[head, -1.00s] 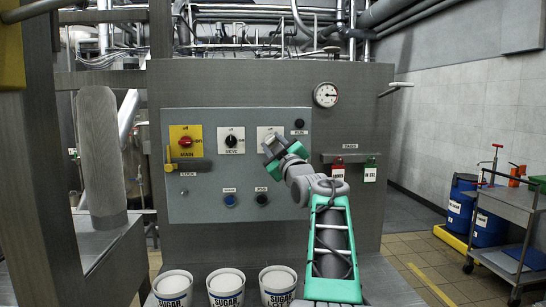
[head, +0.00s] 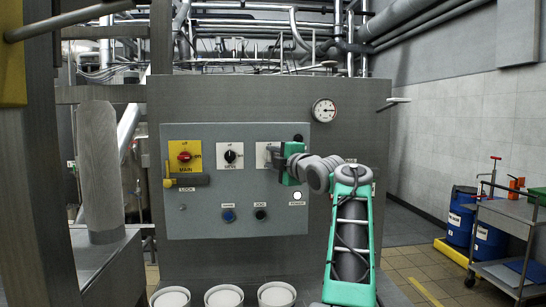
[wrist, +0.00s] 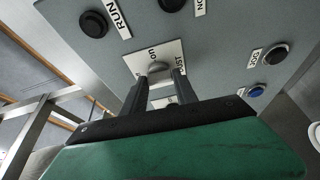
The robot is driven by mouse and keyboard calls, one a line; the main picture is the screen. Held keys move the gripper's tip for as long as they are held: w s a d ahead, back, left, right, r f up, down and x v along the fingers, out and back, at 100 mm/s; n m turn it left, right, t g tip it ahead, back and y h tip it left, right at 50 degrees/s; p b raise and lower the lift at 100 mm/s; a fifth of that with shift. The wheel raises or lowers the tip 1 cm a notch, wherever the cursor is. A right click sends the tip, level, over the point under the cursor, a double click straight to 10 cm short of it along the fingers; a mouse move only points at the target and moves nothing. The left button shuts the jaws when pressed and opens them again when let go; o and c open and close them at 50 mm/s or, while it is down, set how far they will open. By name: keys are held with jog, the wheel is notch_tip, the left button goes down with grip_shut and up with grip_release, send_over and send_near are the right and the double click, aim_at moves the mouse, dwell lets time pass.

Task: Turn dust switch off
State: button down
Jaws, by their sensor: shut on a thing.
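The dust switch is a grey knob on a white plate (head: 262,154), on the grey control panel. In the wrist view the knob (wrist: 159,69) shows between my fingertips, with the word "on" beside it and a "DUST" label partly covered by a finger. My gripper (wrist: 161,76) is shut on the knob, one dark finger on each side. In the head view my gripper (head: 277,156) reaches the plate from the right and hides the knob. The direction the knob points is hard to tell.
Left of it on the panel are the MIXER switch (head: 230,156) and the red MAIN switch (head: 184,156). A blue button (head: 228,215) and a black JOG button (head: 260,214) sit below. A white lamp (head: 297,196) is at lower right. Sugar buckets (head: 224,297) stand in front.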

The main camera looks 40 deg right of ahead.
jog(key=shift+n, duration=0.4)
jog(key=c, duration=1)
grip_release()
jog(key=shift+o, duration=0.2)
jog(key=b+v, duration=0.2)
jog(key=v, duration=0.6)
